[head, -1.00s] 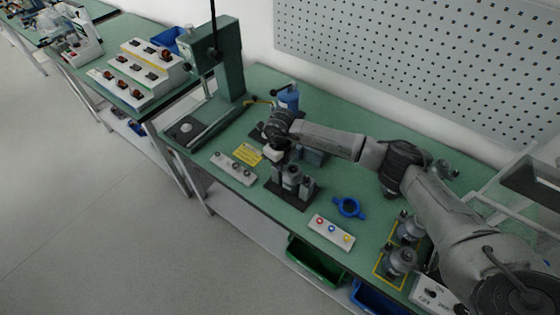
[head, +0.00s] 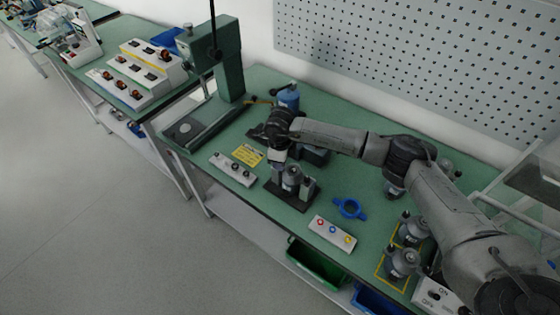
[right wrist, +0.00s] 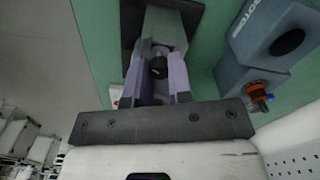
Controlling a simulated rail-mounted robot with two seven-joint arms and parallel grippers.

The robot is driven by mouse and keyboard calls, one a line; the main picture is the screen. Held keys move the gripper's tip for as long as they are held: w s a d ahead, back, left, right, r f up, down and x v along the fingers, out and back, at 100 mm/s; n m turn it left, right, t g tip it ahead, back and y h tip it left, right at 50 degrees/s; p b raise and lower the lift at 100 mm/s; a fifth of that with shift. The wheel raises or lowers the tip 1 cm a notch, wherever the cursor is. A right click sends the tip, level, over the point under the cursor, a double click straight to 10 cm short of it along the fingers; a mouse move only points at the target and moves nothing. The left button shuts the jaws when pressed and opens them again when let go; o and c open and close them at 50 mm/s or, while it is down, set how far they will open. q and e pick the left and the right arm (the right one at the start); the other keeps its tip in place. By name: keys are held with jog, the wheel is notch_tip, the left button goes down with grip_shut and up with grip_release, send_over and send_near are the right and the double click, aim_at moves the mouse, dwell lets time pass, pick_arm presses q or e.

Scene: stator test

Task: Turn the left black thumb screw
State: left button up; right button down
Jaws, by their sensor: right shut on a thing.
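The grey fixture (head: 291,180) stands on a dark base plate (head: 287,196) on the green bench, with a post at each side; it also shows in the right wrist view (right wrist: 170,25). My right gripper (head: 277,168) is lowered over the fixture's left post and hides its top. In the right wrist view, the black thumb screw (right wrist: 158,66) sits between the two purple-tinted fingers of my right gripper (right wrist: 158,80), which are closed around it. The right post (head: 308,186) is uncovered. My left gripper is not in view.
A strip with several dark knobs (head: 233,169) and a yellow label (head: 247,155) lie left of the fixture.

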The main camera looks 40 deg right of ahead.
jog(key=c, duration=1)
grip_release()
notch_tip(320, 180, up, 14)
jog(key=shift+f+p, duration=0.1)
jog(key=shift+p, duration=0.35)
